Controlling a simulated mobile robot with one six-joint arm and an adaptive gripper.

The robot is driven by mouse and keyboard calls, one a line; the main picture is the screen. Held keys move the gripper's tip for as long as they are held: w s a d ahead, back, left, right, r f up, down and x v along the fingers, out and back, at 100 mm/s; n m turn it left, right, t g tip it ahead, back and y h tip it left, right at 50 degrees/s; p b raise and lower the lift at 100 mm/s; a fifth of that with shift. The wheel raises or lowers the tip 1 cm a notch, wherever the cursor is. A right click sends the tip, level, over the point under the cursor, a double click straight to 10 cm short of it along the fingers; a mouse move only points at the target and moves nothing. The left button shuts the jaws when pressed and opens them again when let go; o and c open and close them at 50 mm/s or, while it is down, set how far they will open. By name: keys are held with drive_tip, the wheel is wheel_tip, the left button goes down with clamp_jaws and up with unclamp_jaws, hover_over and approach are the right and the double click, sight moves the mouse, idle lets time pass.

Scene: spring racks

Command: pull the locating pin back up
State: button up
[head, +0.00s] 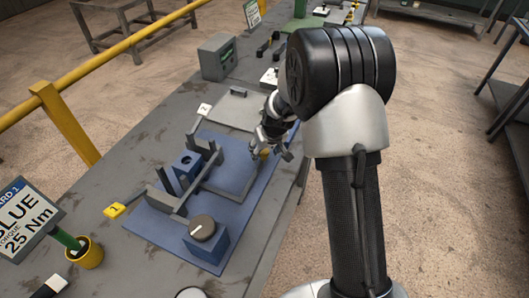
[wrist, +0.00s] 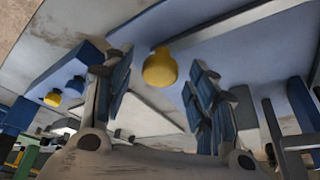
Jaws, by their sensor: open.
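The blue fixture plate (head: 236,143) lies on the grey bench and carries grey bars and blue blocks. A yellow knob (head: 265,153), seemingly the locating pin's head, shows small at the plate's right side, partly hidden by my gripper (head: 270,146). In the wrist view the yellow knob (wrist: 160,68) appears in the gap between the two fingers of my gripper (wrist: 161,88), apart from both. The gripper is open and empty. The pin's shaft and its height in its hole cannot be seen.
A blue block with a round dark dial (head: 202,228) stands at the plate's near end. A blue block with a hole (head: 187,165) and upright grey brackets stand left of my gripper. A grey plate (head: 235,108) lies beyond. A yellow rail (head: 105,59) runs along the left.

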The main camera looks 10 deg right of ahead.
drive_tip(key=shift+w+f, duration=0.1)
drive_tip(key=shift+f, duration=0.1)
drive_tip(key=shift+c, duration=0.6)
clamp_jaws()
